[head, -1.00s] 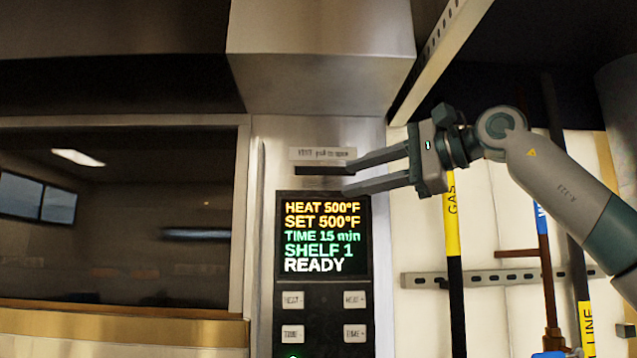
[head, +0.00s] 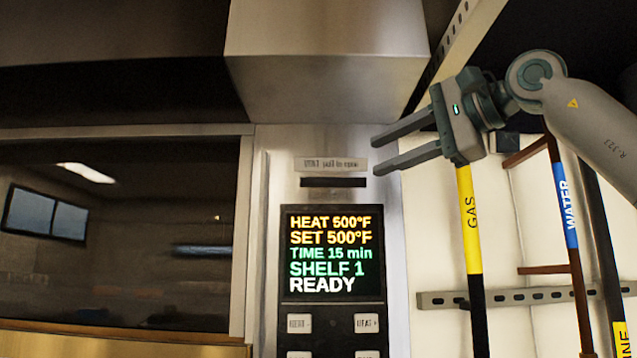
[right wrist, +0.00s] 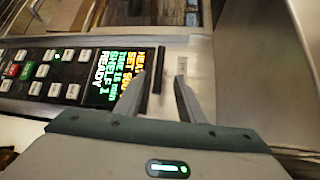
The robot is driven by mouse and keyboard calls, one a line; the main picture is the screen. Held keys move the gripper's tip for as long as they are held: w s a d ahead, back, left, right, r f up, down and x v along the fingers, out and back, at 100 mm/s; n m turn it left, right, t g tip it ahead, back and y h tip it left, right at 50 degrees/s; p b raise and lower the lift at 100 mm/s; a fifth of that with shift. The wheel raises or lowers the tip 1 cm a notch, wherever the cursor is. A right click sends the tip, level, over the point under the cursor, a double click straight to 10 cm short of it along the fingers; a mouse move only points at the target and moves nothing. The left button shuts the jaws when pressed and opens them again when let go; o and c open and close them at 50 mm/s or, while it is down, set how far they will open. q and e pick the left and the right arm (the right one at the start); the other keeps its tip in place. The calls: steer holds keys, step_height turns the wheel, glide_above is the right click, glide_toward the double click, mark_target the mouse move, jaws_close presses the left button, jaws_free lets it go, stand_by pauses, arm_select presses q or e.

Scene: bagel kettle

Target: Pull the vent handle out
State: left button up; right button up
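The vent handle (head: 333,182) is a short dark horizontal bar under the vent label (head: 332,163), on the steel panel above the oven display. My right gripper (head: 376,157) is open and empty, to the right of the handle and slightly higher in the head view, clear of it in the picture. In the right wrist view the handle (right wrist: 158,70) is a dark strip seen between the open fingertips (right wrist: 161,75). How far the fingers are from the panel is hard to tell. How far the handle sticks out cannot be told. My left gripper is not in view.
The lit display (head: 332,253) with buttons is below the handle. A steel hood box (head: 325,85) juts out above. The dark oven window (head: 115,230) is at the left. Gas (head: 470,220) and water (head: 566,205) pipes stand at the right.

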mark_target(324, 181)
steer(key=p+x, duration=0.6)
steer(key=x, duration=1)
steer(key=shift+w+a+p, duration=0.25)
steer(key=shift+w+p, duration=0.05)
steer(key=shift+c, duration=0.4)
jaws_close()
